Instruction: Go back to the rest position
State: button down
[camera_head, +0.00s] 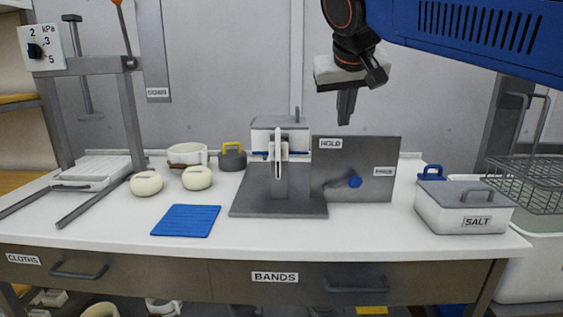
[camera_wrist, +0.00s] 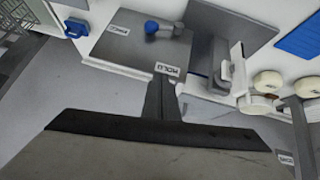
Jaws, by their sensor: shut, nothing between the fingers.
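My gripper (camera_head: 345,106) hangs in the air above the workbench in the head view, at the end of my blue arm. Its fingers point down and are shut with nothing between them. The shut fingers also show in the wrist view (camera_wrist: 158,98). Below the gripper stands a grey panel marked HOLD (camera_head: 335,180), with a blue knob on its face. The gripper is apart from the panel and from everything on the bench. No marker for the rest position is visible.
A press-like device on a grey plate (camera_head: 278,207) stands left of the panel. A blue mat (camera_head: 186,221), two pale round cheeses (camera_head: 146,183) and a white pot (camera_head: 187,153) lie further left. A SALT box (camera_head: 465,213) and a wire basket (camera_head: 530,184) are at right. The front middle of the bench is clear.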

jog(key=s+d+f+g, duration=0.1)
jog(key=s+d+f, duration=0.4)
jog(key=s+f, duration=0.3)
jog(key=s+d+f+g, duration=0.1)
jog(key=s+d+f, duration=0.4)
jog(key=f, duration=1.1)
jog(key=s+d+f+g+y, duration=0.1)
jog(key=s+d+f, duration=0.4)
jog(key=s+f, duration=0.6)
jog(key=shift+d+f+m, duration=0.15)
jog(key=shift+f+m, duration=0.15)
jog(key=shift+f, duration=0.25)
